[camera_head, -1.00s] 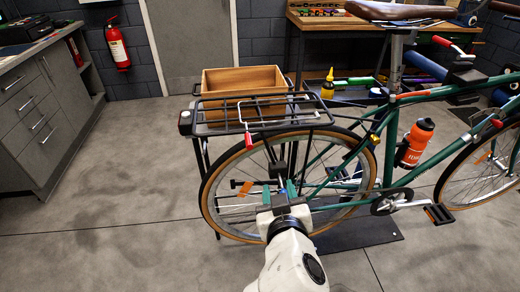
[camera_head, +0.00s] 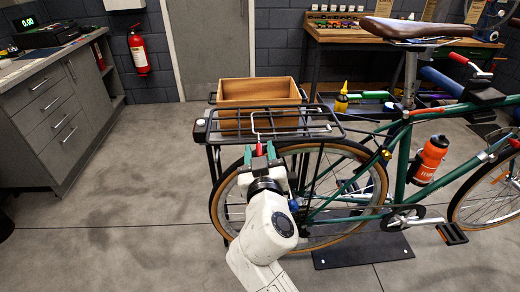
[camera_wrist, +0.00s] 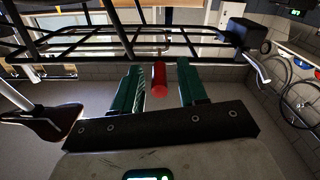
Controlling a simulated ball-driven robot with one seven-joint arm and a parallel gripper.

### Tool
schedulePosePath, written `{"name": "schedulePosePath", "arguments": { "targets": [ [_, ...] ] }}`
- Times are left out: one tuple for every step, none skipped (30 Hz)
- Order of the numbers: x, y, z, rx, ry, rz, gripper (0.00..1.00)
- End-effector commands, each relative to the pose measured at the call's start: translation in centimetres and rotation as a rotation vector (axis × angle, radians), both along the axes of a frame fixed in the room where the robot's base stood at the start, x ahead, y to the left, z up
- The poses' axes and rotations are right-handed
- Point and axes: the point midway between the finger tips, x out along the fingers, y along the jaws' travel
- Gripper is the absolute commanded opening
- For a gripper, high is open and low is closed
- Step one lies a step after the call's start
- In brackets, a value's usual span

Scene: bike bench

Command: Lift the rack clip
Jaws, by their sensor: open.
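The rack clip (camera_head: 255,127) is a thin pale metal lever with a red tip (camera_head: 259,148). My gripper (camera_head: 258,153), with green fingers, is open just below and around the red tip. In the wrist view the red tip (camera_wrist: 159,79) lies between the two open fingers of my gripper (camera_wrist: 159,72), with gaps visible on both sides. The clip's metal part is hard to make out in the wrist view.
The rear wheel (camera_head: 377,190) and green frame (camera_head: 403,150) of the bike are close to my arm. Open floor (camera_head: 120,220) lies to the left. A workbench (camera_head: 390,38) stands behind.

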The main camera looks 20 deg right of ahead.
Motion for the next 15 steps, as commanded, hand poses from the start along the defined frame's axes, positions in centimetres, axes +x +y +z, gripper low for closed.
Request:
{"name": "schedulePosePath", "arguments": {
  "targets": [
    [0.31, -0.15, 0.01, 0.0, 0.001, -0.001, 0.42],
    [0.42, -0.19, 0.0, 0.0, 0.001, -0.001, 0.42],
    [0.54, -0.23, -0.01, 0.001, 0.0, -0.001, 0.42],
    [0.59, -0.25, -0.01, 0.001, 0.001, 0.0, 0.42],
    [0.63, -0.26, -0.02, 0.001, 0.001, 0.0, 0.42],
    [0.66, -0.26, -0.03, 0.001, 0.001, 0.0, 0.42],
    [0.66, -0.27, -0.04, 0.001, 0.001, 0.0, 0.42],
    [0.65, -0.26, -0.04, 0.001, 0.001, 0.0, 0.42],
    [0.65, -0.26, -0.04, 0.001, 0.001, 0.0, 0.42],
    [0.64, -0.26, -0.04, 0.001, 0.001, 0.0, 0.42],
    [0.64, -0.26, -0.04, 0.001, 0.001, 0.0, 0.42],
    [0.63, -0.26, -0.04, 0.001, 0.001, 0.0, 0.4],
    [0.63, -0.26, -0.04, 0.001, 0.001, 0.0, 0.37],
    [0.63, -0.25, -0.04, 0.001, 0.001, 0.0, 0.35],
    [0.63, -0.24, -0.04, 0.001, 0.001, 0.0, 0.31]
  ]
}}
